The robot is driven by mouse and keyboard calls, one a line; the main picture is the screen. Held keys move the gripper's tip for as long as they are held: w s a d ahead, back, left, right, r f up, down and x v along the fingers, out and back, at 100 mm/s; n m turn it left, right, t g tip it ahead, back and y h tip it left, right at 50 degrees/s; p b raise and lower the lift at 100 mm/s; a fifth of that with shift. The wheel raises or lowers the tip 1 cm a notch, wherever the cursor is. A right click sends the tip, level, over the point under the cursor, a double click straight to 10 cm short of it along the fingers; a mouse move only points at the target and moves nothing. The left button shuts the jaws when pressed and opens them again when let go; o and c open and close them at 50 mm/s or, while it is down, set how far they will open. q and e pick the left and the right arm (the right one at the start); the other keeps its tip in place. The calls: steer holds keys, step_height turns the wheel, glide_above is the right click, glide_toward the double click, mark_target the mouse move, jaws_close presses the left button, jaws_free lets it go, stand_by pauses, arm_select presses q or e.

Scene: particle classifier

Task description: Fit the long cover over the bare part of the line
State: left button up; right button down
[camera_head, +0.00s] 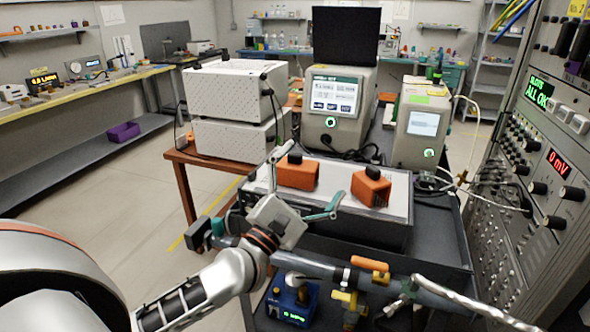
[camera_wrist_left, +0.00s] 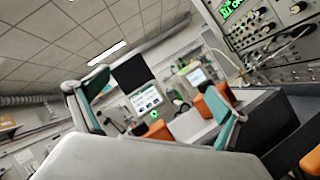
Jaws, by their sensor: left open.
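Two orange covers with black knobs stand on the pale top of a dark case: a left one (camera_head: 297,174) and a right one (camera_head: 371,188). I cannot tell for certain which is the long one. The line, a grey pipe (camera_head: 318,266), runs in front of the case. A small orange piece (camera_head: 369,263) sits on it, with bare pipe to its left. My left gripper (camera_head: 311,174) is open and empty, its teal fingers apart, near the left cover. The wrist view shows the left cover (camera_wrist_left: 158,131) and right cover (camera_wrist_left: 213,106) beyond the fingers. My right gripper is not seen.
The case (camera_head: 340,236) stands on a dark bench. A blue device (camera_head: 290,305) and brass fittings (camera_head: 350,303) lie by the pipe. A braided hose (camera_head: 465,305) leads right. Instruments (camera_head: 337,103) stand behind, and a rack (camera_head: 545,150) closes the right side.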

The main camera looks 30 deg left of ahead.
mark_target(294, 162)
arm_select(q)
steer(key=w+a+f+n+g+y, duration=0.1)
steer(key=a+f+n+y, duration=0.1)
steer(key=a+n, duration=0.1)
steer(key=w+a+f+n+g+y, duration=0.2)
steer(key=a+n, duration=0.2)
steer(key=n, duration=0.2)
steer(key=w+a+f+n+g+y, duration=0.2)
steer(key=a+f+n+y, duration=0.1)
steer(key=a+n, duration=0.1)
steer(key=shift+w+a+f+n, duration=0.1)
steer(key=shift+w+a+n, duration=0.1)
steer(key=shift+n, duration=0.1)
steer(key=shift+w+a+f, duration=0.15)
steer(key=shift+w+f, duration=0.05)
steer(key=shift+f, duration=0.05)
steer(key=x, duration=0.7)
steer(key=shift+w+a, duration=0.1)
steer(key=shift+w, duration=0.1)
steer(key=c, duration=1)
